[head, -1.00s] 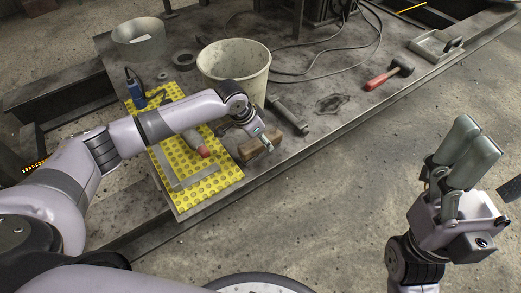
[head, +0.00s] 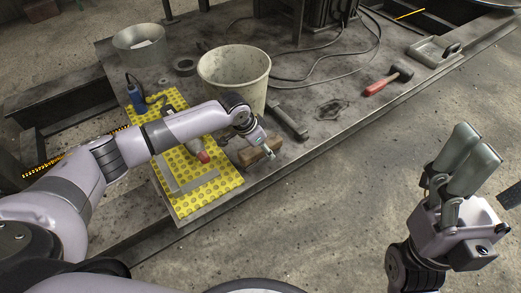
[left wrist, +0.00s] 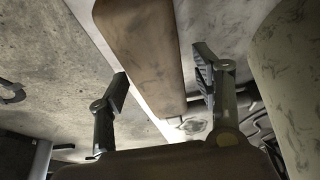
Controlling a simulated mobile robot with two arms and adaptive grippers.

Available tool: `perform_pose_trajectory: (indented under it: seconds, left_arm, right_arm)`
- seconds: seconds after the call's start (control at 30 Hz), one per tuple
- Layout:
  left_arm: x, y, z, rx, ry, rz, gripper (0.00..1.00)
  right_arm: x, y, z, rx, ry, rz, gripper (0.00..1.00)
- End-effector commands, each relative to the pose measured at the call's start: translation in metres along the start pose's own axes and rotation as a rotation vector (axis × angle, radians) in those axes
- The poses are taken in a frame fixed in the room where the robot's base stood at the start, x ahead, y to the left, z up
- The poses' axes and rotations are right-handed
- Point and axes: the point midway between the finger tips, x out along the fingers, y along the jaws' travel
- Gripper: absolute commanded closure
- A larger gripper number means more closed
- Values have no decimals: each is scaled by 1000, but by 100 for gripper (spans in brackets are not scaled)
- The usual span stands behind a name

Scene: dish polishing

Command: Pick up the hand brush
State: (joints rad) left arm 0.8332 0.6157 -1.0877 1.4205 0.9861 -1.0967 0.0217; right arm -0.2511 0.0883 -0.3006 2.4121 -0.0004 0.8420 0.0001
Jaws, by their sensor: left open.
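The hand brush (head: 251,155) has a brown wooden body. It lies near the front edge of the metal table, to the right of the yellow mat. My left gripper (head: 261,151) is above it and partly covers it. In the left wrist view the brush (left wrist: 140,45) is a long brown shape between the two spread fingers of the left gripper (left wrist: 160,85), with gaps on both sides. The left gripper is open and holds nothing. My right gripper (head: 464,162) is off to the right above the floor; its fingers overlap, so their gap is unclear.
A large pale bucket (head: 233,78) stands close behind the left gripper. A hammer (head: 288,121) lies to the right of the brush. A grinder (head: 196,149) sits on the yellow mat (head: 218,184). A red-handled mallet (head: 383,80) and a trowel (head: 432,52) lie farther right.

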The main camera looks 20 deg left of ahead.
Motion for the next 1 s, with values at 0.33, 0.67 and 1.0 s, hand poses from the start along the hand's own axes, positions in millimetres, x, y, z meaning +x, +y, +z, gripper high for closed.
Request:
perform_pose_trajectory:
  seconds: [0.33, 0.67, 1.0]
  left_arm:
    - [0, 0, 0, 0, 1, 0, 51]
    - [0, 0, 0, 0, 1, 0, 73]
    - [0, 0, 0, 0, 0, 0, 96]
  right_arm:
    - [-3, -1, 2, 1, -9, -5, 27]
    - [0, -1, 1, 0, 4, -8, 27]
    - [1, 0, 1, -1, 5, -3, 27]
